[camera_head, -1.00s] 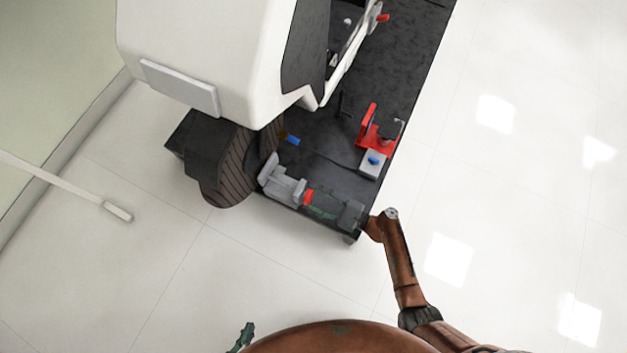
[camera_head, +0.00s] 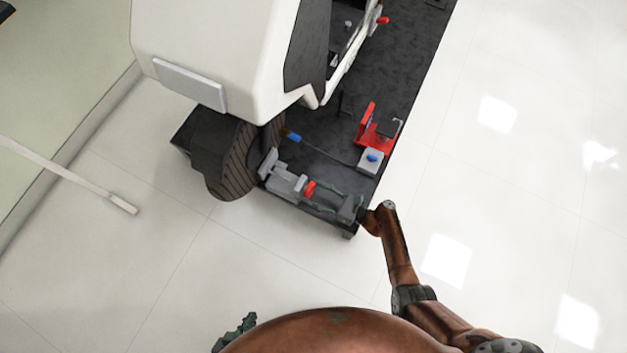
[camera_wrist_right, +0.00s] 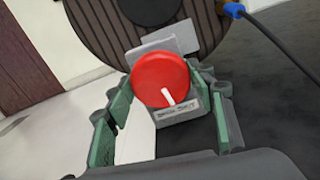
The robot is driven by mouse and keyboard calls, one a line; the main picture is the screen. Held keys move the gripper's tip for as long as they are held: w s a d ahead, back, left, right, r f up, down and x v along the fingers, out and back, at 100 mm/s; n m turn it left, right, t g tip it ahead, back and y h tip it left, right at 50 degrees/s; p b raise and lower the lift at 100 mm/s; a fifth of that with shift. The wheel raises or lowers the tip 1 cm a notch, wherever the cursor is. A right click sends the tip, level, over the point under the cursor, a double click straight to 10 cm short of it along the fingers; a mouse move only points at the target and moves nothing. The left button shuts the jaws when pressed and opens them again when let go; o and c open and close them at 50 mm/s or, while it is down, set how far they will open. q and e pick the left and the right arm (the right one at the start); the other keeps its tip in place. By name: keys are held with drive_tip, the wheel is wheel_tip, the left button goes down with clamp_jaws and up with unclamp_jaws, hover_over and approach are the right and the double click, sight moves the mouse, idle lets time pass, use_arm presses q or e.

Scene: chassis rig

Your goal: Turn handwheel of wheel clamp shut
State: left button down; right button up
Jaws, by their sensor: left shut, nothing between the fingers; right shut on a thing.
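The wheel clamp (camera_head: 284,183) is a grey block with an upright plate, low on the platform beside the dark tyre (camera_head: 232,172). Its red round handwheel (camera_head: 309,189) faces my right gripper (camera_head: 318,194). In the right wrist view the handwheel (camera_wrist_right: 152,78) carries a white mark pointing down and slightly right. The green fingers of my right gripper (camera_wrist_right: 163,92) stand on either side of the handwheel, shut on it; the exact contact is hard to see. My left gripper (camera_head: 238,331) is shut and empty at the bottom edge, partly hidden by my body.
The white vehicle body (camera_head: 205,45) overhangs the tyre. On the dark platform (camera_head: 410,60) stand a red bracket (camera_head: 368,125), a grey block with a blue knob (camera_head: 371,160) and a blue-ended cable (camera_head: 293,137). The pale floor at right is clear.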

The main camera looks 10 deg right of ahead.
drive_tip(key=shift+m, duration=0.9)
drive_tip(key=shift+f, duration=0.1)
drive_tip(key=o, duration=1.2)
drive_tip(key=shift+c, duration=0.2)
drive_tip(key=v, duration=1.2)
